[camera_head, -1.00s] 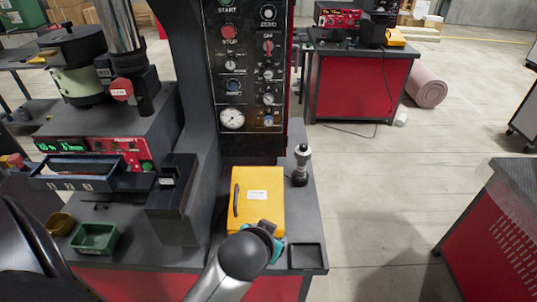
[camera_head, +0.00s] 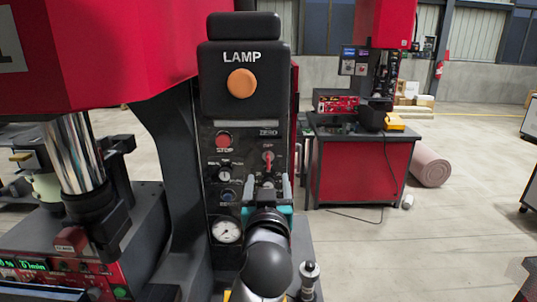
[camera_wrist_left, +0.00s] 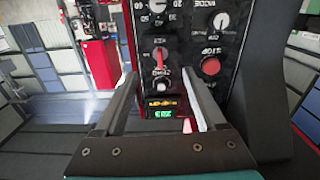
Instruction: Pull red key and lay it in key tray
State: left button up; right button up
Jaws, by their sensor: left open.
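The red key (camera_head: 267,158) sits in the black control panel (camera_head: 237,170), on its right side under the lamp. In the left wrist view the red key (camera_wrist_left: 159,60) shows upright on the panel, just beyond the fingertips. My left gripper (camera_head: 268,182) is open, in front of the panel and slightly below the key in the head view. Its two fingers also show in the left wrist view (camera_wrist_left: 158,82), spread and with nothing between them. I cannot tell the exact gap to the panel. The key tray cannot be made out now. My right gripper is not in view.
A large orange lamp button (camera_head: 241,84) stands above the key. A red stop button (camera_head: 223,140) and a gauge (camera_head: 227,231) are to the left. Open floor lies to the right.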

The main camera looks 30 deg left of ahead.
aim_at(269, 164)
pick_arm(q)
jog(key=shift+x, duration=4.4)
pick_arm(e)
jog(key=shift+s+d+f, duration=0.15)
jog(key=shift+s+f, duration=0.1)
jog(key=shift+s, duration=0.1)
pick_arm(q)
jog(key=shift+s+r, duration=0.1)
jog(key=shift+r, duration=0.05)
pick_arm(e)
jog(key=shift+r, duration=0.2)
pick_arm(q)
grip_shut()
jog(key=shift+s+d, duration=0.1)
jog(key=shift+p+v, duration=0.5)
jog(key=shift+v, duration=2.35)
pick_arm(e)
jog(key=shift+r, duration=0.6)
